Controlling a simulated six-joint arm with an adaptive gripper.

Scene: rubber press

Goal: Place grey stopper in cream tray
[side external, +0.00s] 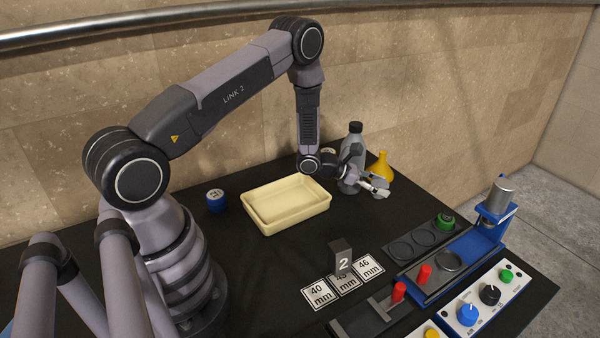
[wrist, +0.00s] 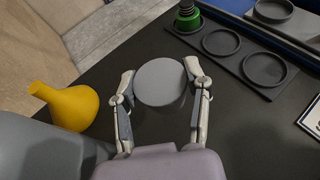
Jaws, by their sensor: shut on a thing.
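The grey stopper (wrist: 160,82) is a round grey piece between my gripper's fingertips in the wrist view, its flat top facing the camera. My gripper (wrist: 160,84) is shut on its sides. In the side view my gripper (side external: 378,185) is at the right part of the dark table, right of the cream tray and beside the grey bottle; the stopper is hard to make out there. The cream tray (side external: 298,222) lies left of my gripper, a shallow rectangle with no object visible inside. The tray is outside the wrist view.
A grey bottle (side external: 349,176) and a yellow flask (side external: 384,166) stand close to my gripper. A blue round piece (side external: 215,200) is left of the tray. Number cards (side external: 319,293), a block marked 2 (side external: 341,261) and a blue press (side external: 485,232) are toward the front.

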